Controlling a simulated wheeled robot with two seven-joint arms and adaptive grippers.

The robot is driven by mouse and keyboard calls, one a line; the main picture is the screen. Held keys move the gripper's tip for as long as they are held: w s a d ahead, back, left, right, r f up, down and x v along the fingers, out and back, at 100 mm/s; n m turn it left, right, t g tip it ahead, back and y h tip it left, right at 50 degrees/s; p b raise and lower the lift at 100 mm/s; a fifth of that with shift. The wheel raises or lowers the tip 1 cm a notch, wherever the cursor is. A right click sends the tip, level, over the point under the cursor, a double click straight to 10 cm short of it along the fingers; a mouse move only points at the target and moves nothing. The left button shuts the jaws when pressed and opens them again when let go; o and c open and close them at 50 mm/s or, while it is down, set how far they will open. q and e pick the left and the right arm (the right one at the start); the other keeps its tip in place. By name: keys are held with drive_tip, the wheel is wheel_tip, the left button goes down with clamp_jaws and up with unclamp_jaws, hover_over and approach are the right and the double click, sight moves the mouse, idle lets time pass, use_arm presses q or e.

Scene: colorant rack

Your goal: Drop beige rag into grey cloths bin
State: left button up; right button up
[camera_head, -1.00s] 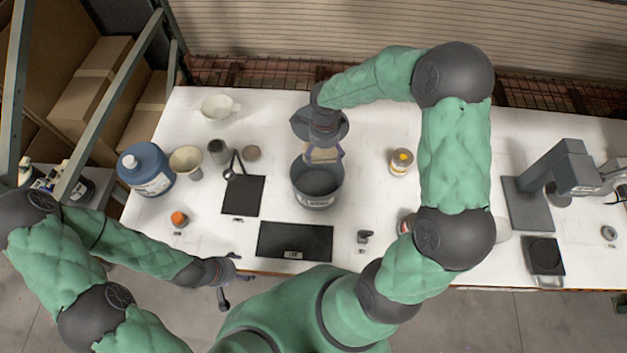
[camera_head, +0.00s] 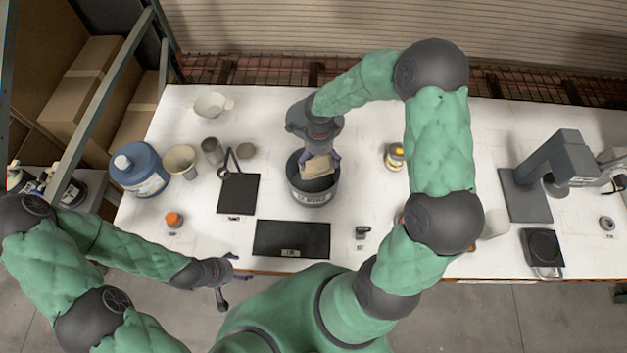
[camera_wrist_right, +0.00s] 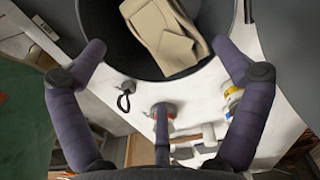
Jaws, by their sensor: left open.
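The beige rag (camera_head: 318,167) is a folded cloth at the mouth of the grey cloths bin (camera_head: 313,198), a round dark grey tub at the middle of the table. In the right wrist view the rag (camera_wrist_right: 165,38) shows against the dark inside of the bin (camera_wrist_right: 95,15); whether it is falling or resting I cannot tell. My right gripper (camera_head: 320,152) is above the bin. In its wrist view the fingers (camera_wrist_right: 160,48) are spread wide on either side of the rag, with gaps to it. My left gripper (camera_head: 232,277) is open and empty off the table's front edge.
Left of the bin stand a blue jug (camera_head: 141,170), a beige cup (camera_head: 181,161) and a dark pad (camera_head: 238,193). A black tray (camera_head: 291,239) lies in front of the bin. A yellow-topped jar (camera_head: 395,157) and a grey stand device (camera_head: 550,175) are to the right.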

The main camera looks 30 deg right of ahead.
drive_tip(key=shift+r, duration=0.1)
wheel_tip(320, 180, up, 12)
idle(0.7)
idle(0.4)
